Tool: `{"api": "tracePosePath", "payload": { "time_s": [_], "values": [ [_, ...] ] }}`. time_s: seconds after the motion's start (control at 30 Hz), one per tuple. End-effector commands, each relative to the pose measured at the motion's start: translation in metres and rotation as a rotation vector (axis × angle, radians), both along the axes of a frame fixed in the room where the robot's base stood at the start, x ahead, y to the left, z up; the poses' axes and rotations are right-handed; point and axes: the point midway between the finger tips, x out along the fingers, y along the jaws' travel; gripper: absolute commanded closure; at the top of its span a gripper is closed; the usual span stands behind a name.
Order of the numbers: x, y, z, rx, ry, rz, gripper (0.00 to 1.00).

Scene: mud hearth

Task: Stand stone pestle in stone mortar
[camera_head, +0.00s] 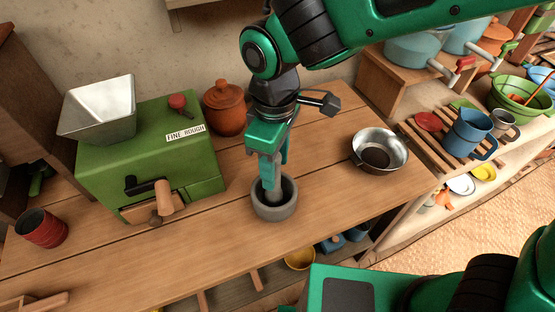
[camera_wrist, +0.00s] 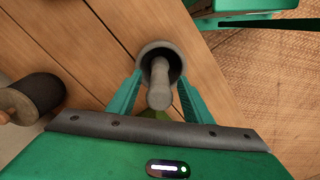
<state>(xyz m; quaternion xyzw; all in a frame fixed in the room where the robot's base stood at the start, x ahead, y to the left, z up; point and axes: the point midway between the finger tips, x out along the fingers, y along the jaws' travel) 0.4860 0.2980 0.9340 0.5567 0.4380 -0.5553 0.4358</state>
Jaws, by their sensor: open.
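The grey stone mortar (camera_head: 274,210) stands on the wooden table, in front of the green mill; it also shows in the wrist view (camera_wrist: 146,54). The grey stone pestle (camera_wrist: 160,85) has its far end inside the mortar and its near end pointing up toward the wrist camera. In the head view the pestle (camera_head: 272,197) shows only in part, behind my fingers. My gripper (camera_head: 270,180) points down over the mortar. Its green fingers are open, one on each side of the pestle, with gaps visible in the wrist view (camera_wrist: 157,92).
The green mill (camera_head: 140,150) with a metal hopper stands left of the mortar. A lidded clay jar (camera_head: 225,110) is behind. A metal bowl (camera_head: 380,150) is at right, and a red cup (camera_head: 42,228) at far left. Bare table lies around the mortar.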

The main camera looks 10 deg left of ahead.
Motion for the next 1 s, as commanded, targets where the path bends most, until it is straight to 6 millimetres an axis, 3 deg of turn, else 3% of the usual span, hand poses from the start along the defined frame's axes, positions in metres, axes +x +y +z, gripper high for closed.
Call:
{"api": "tracePosePath", "payload": {
  "time_s": [0.17,0.6,0.8,1.0],
  "values": [
    [0.001,0.000,0.015,0.004,-0.002,-0.001,0.54],
    [0.003,0.000,0.091,0.004,-0.002,-0.001,0.54],
    [0.003,0.000,0.106,0.002,0.000,0.000,0.54],
    [0.003,-0.001,0.108,0.001,0.001,0.000,0.54]
  ]
}}
